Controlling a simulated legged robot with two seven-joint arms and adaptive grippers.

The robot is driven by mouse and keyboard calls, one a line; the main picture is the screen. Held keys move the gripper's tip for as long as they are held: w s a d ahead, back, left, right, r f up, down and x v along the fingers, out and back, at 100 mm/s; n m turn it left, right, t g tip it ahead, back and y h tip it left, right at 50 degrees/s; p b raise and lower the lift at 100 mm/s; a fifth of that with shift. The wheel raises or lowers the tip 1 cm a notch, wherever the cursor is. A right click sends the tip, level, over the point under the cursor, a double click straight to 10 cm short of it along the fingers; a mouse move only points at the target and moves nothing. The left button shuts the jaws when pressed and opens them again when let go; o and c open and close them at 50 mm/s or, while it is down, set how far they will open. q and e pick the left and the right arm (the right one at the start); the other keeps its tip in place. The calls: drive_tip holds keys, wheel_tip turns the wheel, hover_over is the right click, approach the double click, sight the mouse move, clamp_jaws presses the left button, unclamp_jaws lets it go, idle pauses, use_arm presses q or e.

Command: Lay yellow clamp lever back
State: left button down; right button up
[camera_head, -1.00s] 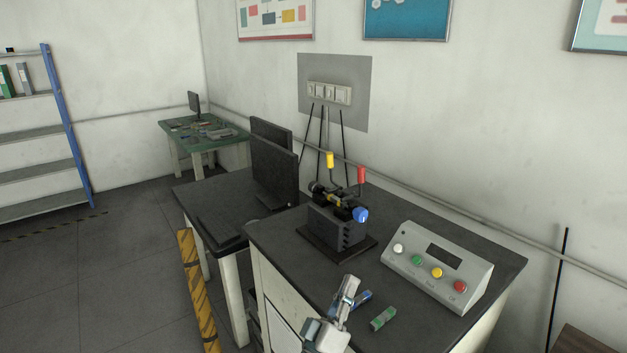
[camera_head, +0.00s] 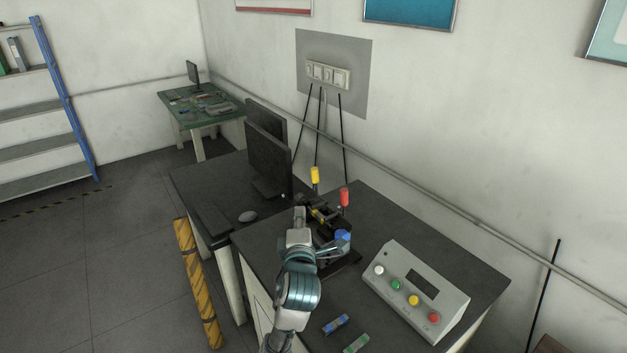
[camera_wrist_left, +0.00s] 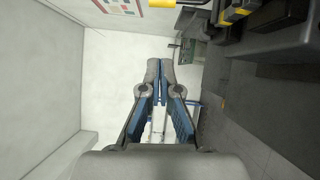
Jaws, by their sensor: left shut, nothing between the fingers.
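The yellow clamp lever (camera_head: 315,175) stands upright on the dark tensile frame (camera_head: 340,262). The red lever (camera_head: 344,197) stands upright to its right, and a blue knob (camera_head: 342,236) is at the frame's front. My left gripper (camera_head: 299,213) is shut and empty, just left of the frame and below the yellow handle in the picture. My arm hides part of the frame. In the left wrist view the shut fingertips (camera_wrist_left: 160,68) show, with a yellow handle (camera_wrist_left: 162,3) at the top edge, apart from them. My right gripper is out of view.
A control box (camera_head: 415,290) with coloured buttons stands right of the frame. A blue piece (camera_head: 336,324) and a green piece (camera_head: 356,344) lie on the front of the bench. A monitor (camera_head: 268,160) and mouse (camera_head: 247,216) are on the desk behind left.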

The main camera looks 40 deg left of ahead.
use_arm(q)
drive_tip(key=x, duration=0.4)
drive_tip(key=d+p+x, duration=0.1)
drive_tip(key=x, duration=0.3)
drive_tip(key=w+p+x, duration=0.1)
drive_tip(key=x, duration=0.3)
drive_tip(key=shift+w+d+r, duration=0.1)
drive_tip(key=shift+w+a+f+p, duration=0.1)
drive_tip(key=shift+w+a+p, duration=0.05)
drive_tip(key=shift+w, duration=0.25)
drive_tip(key=shift+w+a+f+p, duration=0.1)
drive_tip(key=shift+w+a+p, duration=0.05)
drive_tip(key=shift+w, duration=0.2)
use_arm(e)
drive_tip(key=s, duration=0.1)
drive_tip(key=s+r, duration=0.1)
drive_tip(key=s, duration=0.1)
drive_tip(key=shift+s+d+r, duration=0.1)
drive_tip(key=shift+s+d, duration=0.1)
use_arm(q)
drive_tip(key=shift+w+d+r, duration=0.1)
drive_tip(key=shift+d, duration=0.2)
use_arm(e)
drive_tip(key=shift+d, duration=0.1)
